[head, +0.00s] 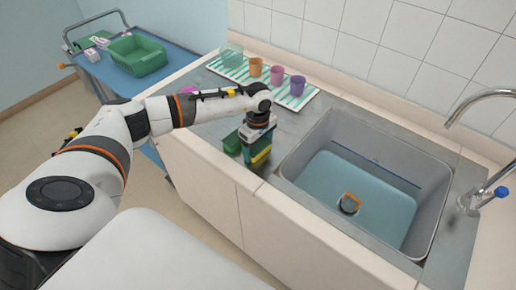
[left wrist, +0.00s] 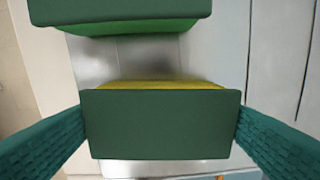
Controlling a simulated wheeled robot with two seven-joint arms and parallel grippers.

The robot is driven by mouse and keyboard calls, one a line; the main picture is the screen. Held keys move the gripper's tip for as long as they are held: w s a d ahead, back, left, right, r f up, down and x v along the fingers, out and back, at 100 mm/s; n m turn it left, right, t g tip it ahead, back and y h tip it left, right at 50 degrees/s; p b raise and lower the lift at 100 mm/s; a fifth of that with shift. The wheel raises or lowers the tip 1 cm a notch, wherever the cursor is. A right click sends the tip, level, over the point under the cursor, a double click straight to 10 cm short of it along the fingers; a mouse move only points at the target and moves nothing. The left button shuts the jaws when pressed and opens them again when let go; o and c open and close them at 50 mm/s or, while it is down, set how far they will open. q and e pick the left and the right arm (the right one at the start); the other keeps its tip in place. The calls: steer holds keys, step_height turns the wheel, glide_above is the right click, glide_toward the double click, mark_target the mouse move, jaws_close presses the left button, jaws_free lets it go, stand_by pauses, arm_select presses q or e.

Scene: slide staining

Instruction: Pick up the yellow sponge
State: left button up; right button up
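The yellow sponge (head: 262,156) has a dark green top layer and is at the counter's front edge, left of the sink. In the left wrist view the sponge (left wrist: 160,124) shows mostly its green face, with a thin yellow strip along its far edge. My left gripper (head: 258,146) points down over it. In the left wrist view its two teal finger pads (left wrist: 162,130) meet the sponge's left and right sides with no visible gap. I cannot tell whether the sponge is clear of the counter. My right gripper is not in view.
A green sponge (head: 232,143) lies just left of the yellow one; it also shows in the left wrist view (left wrist: 120,14). The sink (head: 428,225) is to the right, with an orange-rimmed item (head: 350,203) inside. Several cups stand on a striped mat (head: 298,101) behind. A green tub (head: 139,56) is on a blue cart.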

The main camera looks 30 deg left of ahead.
mark_target(258, 146)
arm_select(q)
steer(key=c, duration=0.5)
steer(key=shift+r, duration=0.15)
step_height(258, 146, up, 10)
steer(key=b, duration=0.3)
steer(key=o, duration=0.4)
steer(key=c, duration=0.3)
